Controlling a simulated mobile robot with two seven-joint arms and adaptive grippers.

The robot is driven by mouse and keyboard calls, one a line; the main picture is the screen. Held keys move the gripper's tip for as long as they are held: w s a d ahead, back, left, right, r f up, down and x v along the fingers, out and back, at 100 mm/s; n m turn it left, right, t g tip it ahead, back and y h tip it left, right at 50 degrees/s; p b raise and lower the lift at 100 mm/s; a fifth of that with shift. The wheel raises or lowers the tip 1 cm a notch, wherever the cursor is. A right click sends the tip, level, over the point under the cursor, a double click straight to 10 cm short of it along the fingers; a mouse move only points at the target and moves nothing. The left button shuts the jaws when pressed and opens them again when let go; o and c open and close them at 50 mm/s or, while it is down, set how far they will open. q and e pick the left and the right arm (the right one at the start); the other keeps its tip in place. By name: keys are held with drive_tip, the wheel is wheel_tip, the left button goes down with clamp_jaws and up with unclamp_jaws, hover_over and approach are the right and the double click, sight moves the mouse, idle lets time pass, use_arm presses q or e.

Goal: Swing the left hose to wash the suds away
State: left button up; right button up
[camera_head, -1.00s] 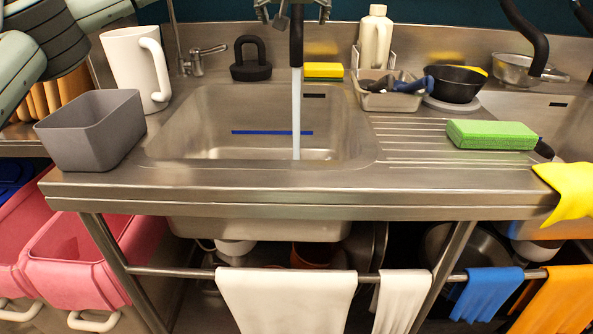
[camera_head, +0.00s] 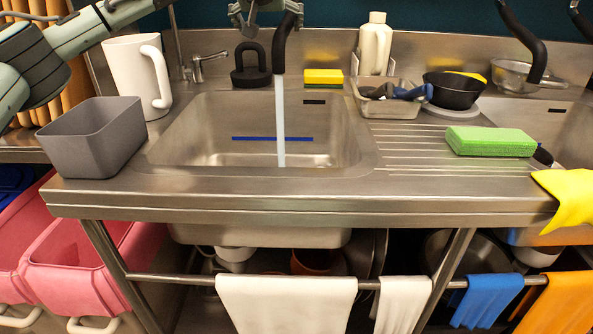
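The left hose (camera_head: 285,40) is a black curved spout hanging over the left sink basin (camera_head: 190,125). A dark blue strip (camera_head: 250,138) runs along the basin's far side. I cannot make out suds; the front rim hides part of the basin floor. My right gripper is not in view.
A grey bin (camera_head: 90,145) and a white jug (camera_head: 128,75) stand left of the basin. A black weight-shaped object (camera_head: 250,68) and a yellow sponge (camera_head: 323,77) sit behind it. A green sponge (camera_head: 490,141) lies on the right drainboard. Another black hose (camera_head: 525,45) hangs farther right.

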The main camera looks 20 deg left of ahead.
use_arm(q)
drive_tip(key=shift+a, duration=0.1)
drive_tip(key=a+v, duration=0.2)
drive_tip(key=v, duration=0.6)
drive_tip(key=shift+s+d+r, duration=0.3)
drive_tip(key=shift+s, duration=0.15)
idle(0.3)
idle(0.6)
